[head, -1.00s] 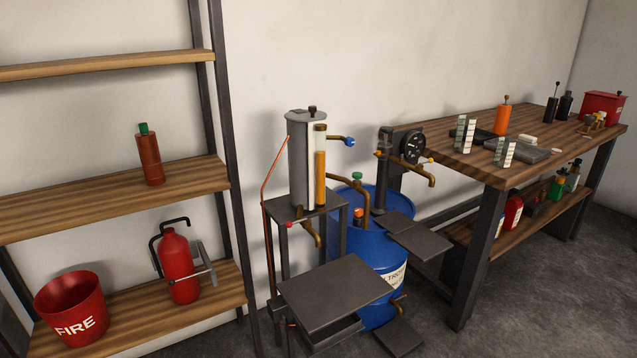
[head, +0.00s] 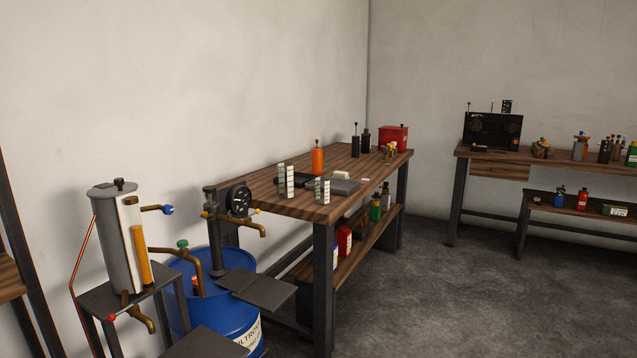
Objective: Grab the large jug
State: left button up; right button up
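I cannot make out a thing that is clearly a large jug in the head view. The nearest large vessels are a grey metal cylinder (head: 118,238) with a yellow sight tube on a small stand at the left, and a blue drum (head: 228,318) with brass taps below it. Several small bottles and cans, one of them a red can (head: 344,242), stand on the lower shelf of the wooden workbench (head: 262,190). Neither of my grippers is in view.
A second bench (head: 560,158) with a black panel device (head: 492,131) stands at the back right, with a low shelf of bottles in front. A red box (head: 393,137) sits on the near workbench's far end. The dark floor (head: 440,300) between them is clear.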

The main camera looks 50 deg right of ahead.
aim_at(285, 173)
jog(key=z, duration=1.35)
jog(key=i+l, duration=0.45)
jog(key=i, duration=0.2)
jog(key=i+l, duration=0.45)
jog(key=i, duration=0.2)
jog(key=i+l+u, duration=0.1)
jog(key=i+l, duration=0.4)
jog(key=i, duration=0.15)
